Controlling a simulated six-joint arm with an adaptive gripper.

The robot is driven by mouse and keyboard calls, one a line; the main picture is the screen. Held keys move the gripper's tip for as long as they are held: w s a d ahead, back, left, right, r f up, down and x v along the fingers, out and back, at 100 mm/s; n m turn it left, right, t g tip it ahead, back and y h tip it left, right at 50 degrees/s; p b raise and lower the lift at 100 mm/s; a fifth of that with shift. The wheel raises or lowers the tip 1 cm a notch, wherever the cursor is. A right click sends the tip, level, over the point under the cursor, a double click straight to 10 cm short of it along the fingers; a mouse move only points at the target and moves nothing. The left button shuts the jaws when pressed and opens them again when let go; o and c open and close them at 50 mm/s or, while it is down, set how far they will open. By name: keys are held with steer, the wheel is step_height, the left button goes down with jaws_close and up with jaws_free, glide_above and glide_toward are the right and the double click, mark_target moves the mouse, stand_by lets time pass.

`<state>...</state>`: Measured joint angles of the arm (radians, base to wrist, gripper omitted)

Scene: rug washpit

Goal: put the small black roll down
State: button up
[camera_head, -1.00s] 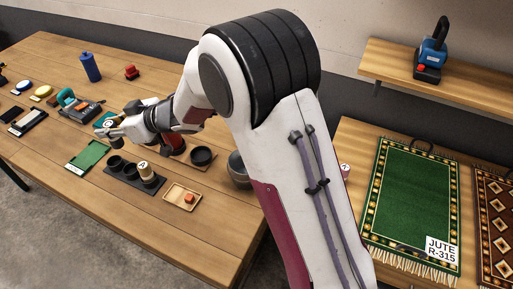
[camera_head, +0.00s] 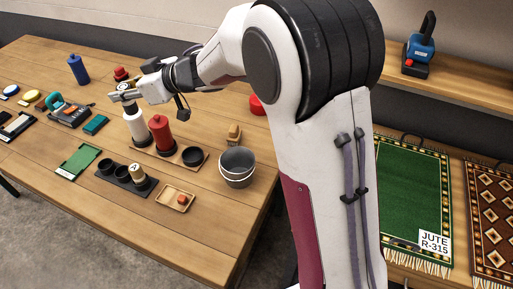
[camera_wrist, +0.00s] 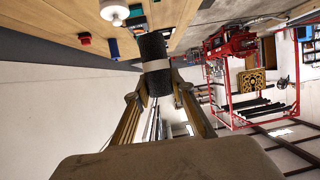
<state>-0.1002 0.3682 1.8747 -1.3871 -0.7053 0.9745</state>
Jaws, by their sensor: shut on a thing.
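The small black roll (camera_wrist: 153,48), with a pale band around it, is between the two fingers of my gripper (camera_wrist: 158,92) in the wrist view. The fingers are shut on it from both sides.
A dark tray (camera_head: 147,187) holds cups. The near table edge is mostly clear.

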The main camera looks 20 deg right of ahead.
steer(key=s+d+m+t+h, duration=0.1)
steer(key=s+d+m+h, duration=0.15)
steer(key=d, duration=1.45)
steer(key=s+d+m+t+h, duration=0.15)
steer(key=s+d, duration=0.25)
steer(key=d, duration=1.3)
step_height(320, 180, down, 12)
steer(key=shift+y, duration=0.4)
steer(key=shift+w, duration=0.1)
steer(key=shift+f, duration=3)
steer(key=shift+f, duration=0.1)
steer(key=shift+f, duration=1.8)
steer(key=shift+f, duration=0.15)
